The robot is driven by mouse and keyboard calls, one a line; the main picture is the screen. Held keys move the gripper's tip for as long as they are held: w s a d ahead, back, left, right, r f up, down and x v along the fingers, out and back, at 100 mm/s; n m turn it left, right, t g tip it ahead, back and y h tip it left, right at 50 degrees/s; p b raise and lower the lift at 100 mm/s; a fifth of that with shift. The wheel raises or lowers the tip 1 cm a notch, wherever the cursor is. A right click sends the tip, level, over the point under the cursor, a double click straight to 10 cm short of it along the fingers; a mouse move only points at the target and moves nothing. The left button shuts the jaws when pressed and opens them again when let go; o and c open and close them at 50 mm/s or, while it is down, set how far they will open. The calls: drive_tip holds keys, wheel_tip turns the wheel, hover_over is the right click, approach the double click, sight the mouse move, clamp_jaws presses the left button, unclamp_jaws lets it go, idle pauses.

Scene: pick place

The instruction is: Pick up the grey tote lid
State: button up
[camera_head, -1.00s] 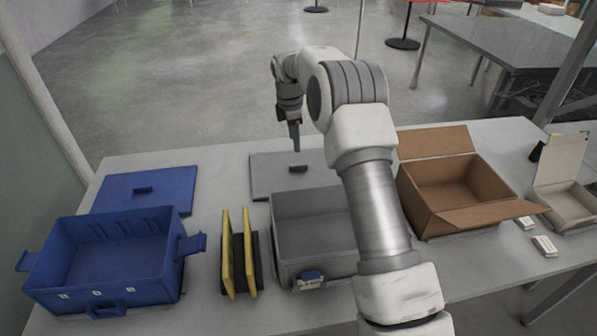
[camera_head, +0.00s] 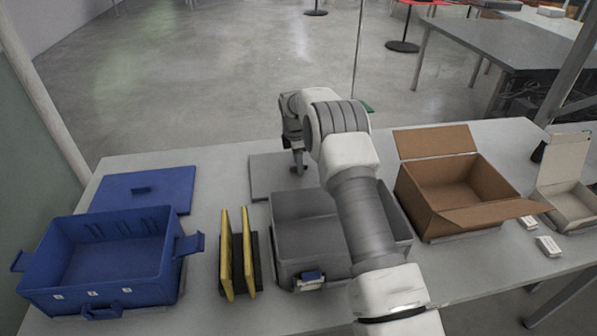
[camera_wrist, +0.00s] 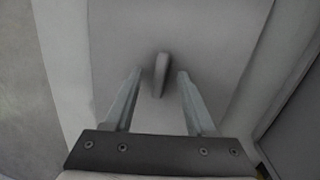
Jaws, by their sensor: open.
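The grey tote lid (camera_head: 268,180) lies flat on the table behind the grey tote (camera_head: 305,258). My gripper (camera_head: 299,172) is pointed down over the lid, at the lid's handle. In the wrist view, the lid (camera_wrist: 190,25) fills the middle, and its raised handle (camera_wrist: 161,75) stands between the two fingers of my open gripper (camera_wrist: 159,80). A gap shows on each side of the handle. Whether the fingertips reach down to the lid's surface is hard to tell. My arm hides the right part of the lid in the head view.
The open grey tote stands just in front of the lid. A blue tote (camera_head: 60,285) and its blue lid (camera_head: 115,190) are at left. Yellow-edged upright panels (camera_head: 226,258) stand between the totes. An open cardboard box (camera_head: 440,220) and a smaller pale box (camera_head: 562,205) are at right.

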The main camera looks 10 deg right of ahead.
drive_tip(key=shift+c, duration=0.3)
clamp_jaws()
